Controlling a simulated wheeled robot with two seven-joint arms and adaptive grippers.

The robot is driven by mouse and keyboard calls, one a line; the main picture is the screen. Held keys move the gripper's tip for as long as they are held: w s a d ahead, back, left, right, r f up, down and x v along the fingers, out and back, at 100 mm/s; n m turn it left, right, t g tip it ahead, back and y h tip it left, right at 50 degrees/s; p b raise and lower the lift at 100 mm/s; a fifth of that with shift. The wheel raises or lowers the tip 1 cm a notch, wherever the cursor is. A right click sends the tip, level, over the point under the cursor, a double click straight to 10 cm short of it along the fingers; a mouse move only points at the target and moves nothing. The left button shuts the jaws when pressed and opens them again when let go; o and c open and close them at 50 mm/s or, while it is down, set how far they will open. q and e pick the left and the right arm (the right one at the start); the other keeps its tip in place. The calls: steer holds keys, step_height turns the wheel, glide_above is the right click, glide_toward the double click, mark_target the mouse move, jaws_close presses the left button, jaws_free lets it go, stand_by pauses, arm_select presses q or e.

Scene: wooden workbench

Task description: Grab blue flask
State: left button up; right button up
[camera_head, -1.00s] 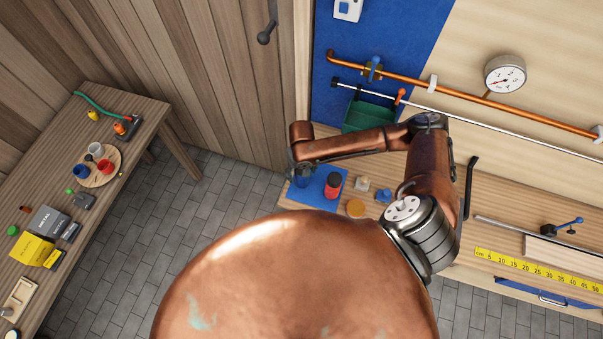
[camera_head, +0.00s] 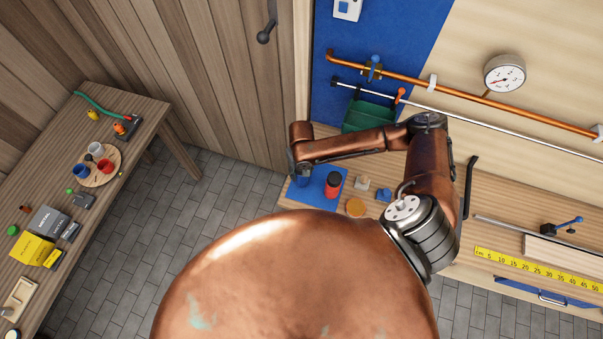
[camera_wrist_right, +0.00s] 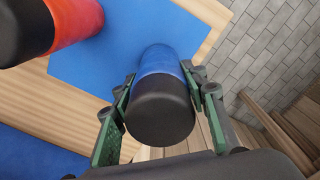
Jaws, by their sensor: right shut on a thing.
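The blue flask, a blue cylinder with a black cap (camera_wrist_right: 160,112), stands between the fingers of my right gripper (camera_wrist_right: 161,84) in the right wrist view. The green-padded fingers are shut on it from both sides. In the head view the flask (camera_head: 301,181) shows only in part beneath my right gripper (camera_head: 300,172), at the left end of the workbench on a blue mat (camera_head: 318,191). My left gripper is not in view.
A red flask with a black cap (camera_head: 333,184) stands close by on the mat, also in the right wrist view (camera_wrist_right: 62,25). An orange round piece (camera_head: 355,207) and small blocks lie to the right. A green bin (camera_head: 368,117) is behind. A side table (camera_head: 130,147) stands at left.

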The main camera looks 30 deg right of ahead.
steer(key=shift+c, duration=0.4)
steer(key=shift+w+r, duration=0.1)
steer(key=shift+r, duration=0.5)
steer(key=s+a+r+p, duration=0.1)
steer(key=s+r+p, duration=0.3)
steer(key=s+r, duration=0.8)
steer(key=shift+s, duration=1.05)
